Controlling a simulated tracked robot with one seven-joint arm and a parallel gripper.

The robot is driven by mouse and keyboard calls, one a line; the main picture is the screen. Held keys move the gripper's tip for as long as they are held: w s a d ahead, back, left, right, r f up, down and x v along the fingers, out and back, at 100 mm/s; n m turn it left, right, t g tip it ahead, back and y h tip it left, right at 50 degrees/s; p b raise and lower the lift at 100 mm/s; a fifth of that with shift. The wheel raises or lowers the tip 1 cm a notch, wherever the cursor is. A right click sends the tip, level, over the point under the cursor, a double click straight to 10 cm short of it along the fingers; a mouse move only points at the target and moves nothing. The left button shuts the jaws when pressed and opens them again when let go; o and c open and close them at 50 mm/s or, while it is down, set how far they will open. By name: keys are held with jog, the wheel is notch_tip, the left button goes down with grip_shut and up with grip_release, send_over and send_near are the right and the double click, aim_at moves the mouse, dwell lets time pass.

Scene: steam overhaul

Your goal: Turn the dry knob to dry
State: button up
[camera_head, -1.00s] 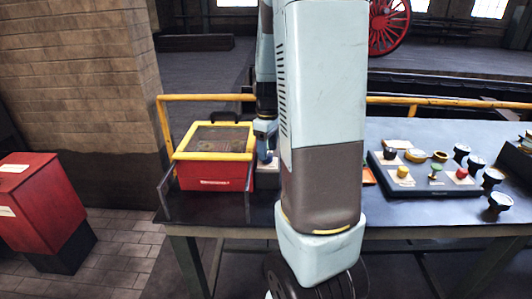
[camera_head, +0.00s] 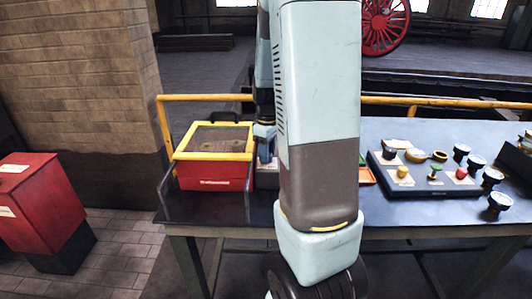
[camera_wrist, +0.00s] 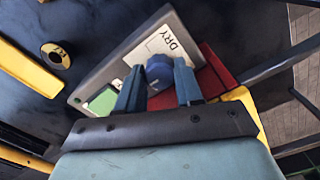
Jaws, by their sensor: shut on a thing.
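The dry knob (camera_wrist: 159,72) is blue and sits on a grey panel (camera_wrist: 118,65) in the wrist view. A white label reading DRY (camera_wrist: 163,45) lies beside it, and a green patch (camera_wrist: 103,100) is on the panel's other side. My gripper (camera_wrist: 159,80) is shut on the knob, with one blue finger on each side of it. In the head view my gripper (camera_head: 264,152) is low over the table, right of the red box; my arm hides most of the panel, and the knob cannot be made out there.
A red box with a yellow-framed lid (camera_head: 214,170) stands close left of my gripper. A dark board with several coloured knobs (camera_head: 428,188) lies on the table at right, near several loose black knobs. A yellow rail (camera_head: 195,97) runs along the back.

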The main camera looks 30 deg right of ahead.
jog(key=shift+c, duration=0.9)
jog(key=m, duration=0.3)
jog(key=shift+m, duration=0.4)
jog(key=m, duration=0.4)
jog(key=shift+m, duration=0.3)
jog(key=m, duration=0.5)
jog(key=shift+w+a, duration=0.1)
jog(key=shift+a+m, duration=0.1)
jog(key=shift+m, duration=2.2)
